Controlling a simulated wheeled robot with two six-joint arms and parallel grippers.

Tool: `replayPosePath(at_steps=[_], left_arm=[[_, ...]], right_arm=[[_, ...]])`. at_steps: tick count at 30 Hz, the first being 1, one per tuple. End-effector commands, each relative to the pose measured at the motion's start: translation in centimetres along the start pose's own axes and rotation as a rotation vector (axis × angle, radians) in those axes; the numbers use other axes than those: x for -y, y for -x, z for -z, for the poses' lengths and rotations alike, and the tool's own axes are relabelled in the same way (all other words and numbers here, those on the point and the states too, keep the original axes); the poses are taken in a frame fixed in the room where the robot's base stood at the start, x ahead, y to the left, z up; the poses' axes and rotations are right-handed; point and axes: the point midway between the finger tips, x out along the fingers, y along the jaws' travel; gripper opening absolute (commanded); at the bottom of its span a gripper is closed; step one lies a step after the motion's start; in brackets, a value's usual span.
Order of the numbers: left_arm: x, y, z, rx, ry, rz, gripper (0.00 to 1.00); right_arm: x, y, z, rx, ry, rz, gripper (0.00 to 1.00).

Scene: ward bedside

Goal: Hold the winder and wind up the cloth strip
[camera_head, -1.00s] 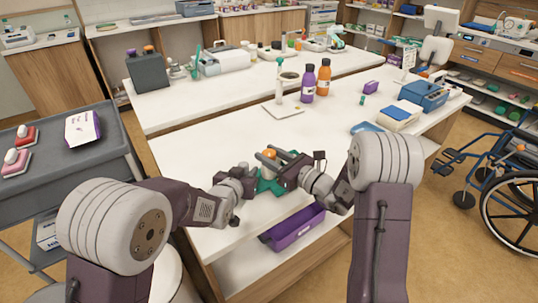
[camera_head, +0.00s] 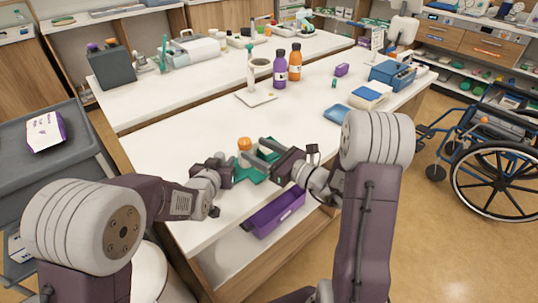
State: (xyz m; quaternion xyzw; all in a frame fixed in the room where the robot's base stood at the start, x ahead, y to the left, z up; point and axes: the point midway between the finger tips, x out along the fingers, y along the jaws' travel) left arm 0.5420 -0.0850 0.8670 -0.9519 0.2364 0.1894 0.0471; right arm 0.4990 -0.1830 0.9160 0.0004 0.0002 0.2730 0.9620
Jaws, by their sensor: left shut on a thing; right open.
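The winder is a green piece (camera_head: 250,172) with an orange knob (camera_head: 245,145) at the near part of the white table. My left gripper (camera_head: 235,171) is shut on the green piece from its left side. My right gripper (camera_head: 268,150) is open at the right of the winder, close to the orange knob. Its fingers overlap the green part in the picture, and I cannot tell whether they touch it. I cannot make out the cloth strip clearly; the grippers hide part of this area.
A purple bin (camera_head: 274,212) sits below the table's near edge. A white board (camera_head: 256,97), a purple bottle (camera_head: 280,70) and an orange bottle (camera_head: 295,63) stand farther back. A blue tray (camera_head: 337,114) lies to the right. A wheelchair (camera_head: 492,165) stands at the far right.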

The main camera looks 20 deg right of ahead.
Motion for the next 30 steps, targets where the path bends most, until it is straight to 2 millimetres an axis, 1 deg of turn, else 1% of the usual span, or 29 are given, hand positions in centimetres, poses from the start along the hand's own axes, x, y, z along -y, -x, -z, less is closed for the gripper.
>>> replayPosePath(at_steps=[1, 3, 6, 9, 13, 23, 25, 28, 29, 30], left_arm=[[0.0, 0.0, 0.0, 0.001, 0.001, 0.000, 0.00], [0.0, 0.0, 0.0, 0.001, 0.001, 0.000, 0.00], [0.0, 0.0, 0.0, 0.001, 0.000, 0.000, 0.00], [0.0, 0.0, 0.0, 0.001, 0.000, 0.000, 0.00], [0.0, 0.0, 0.0, 0.001, 0.000, 0.000, 0.00], [0.0, 0.0, 0.0, 0.000, 0.000, 0.000, 0.00], [0.0, 0.0, 0.0, 0.000, 0.000, 0.000, 0.00], [0.0, 0.0, 0.0, 0.000, 0.000, 0.000, 0.00], [0.0, 0.0, 0.0, 0.000, 0.000, 0.000, 0.00], [0.0, 0.0, 0.0, 0.000, 0.000, 0.000, 0.00]], right_arm=[[0.3, 1.4, 0.0, 0.000, 0.000, 0.008, 0.59], [0.2, 3.1, 0.0, 0.000, 0.000, 0.008, 0.59], [0.2, 5.0, 0.0, 0.000, 0.000, 0.006, 0.59], [0.1, 6.2, 0.0, 0.001, 0.002, 0.003, 0.59], [0.0, 6.7, 0.0, 0.001, 0.002, 0.000, 0.59], [0.0, 6.7, 0.0, 0.001, 0.002, -0.001, 0.59], [0.0, 6.7, 0.0, 0.001, 0.007, -0.001, 0.58], [0.0, 6.7, 0.0, 0.001, 0.090, -0.001, 0.58], [0.0, 6.7, 0.0, 0.000, 0.142, -0.001, 0.58], [0.0, 6.7, 0.0, 0.000, 0.234, 0.000, 0.58]])
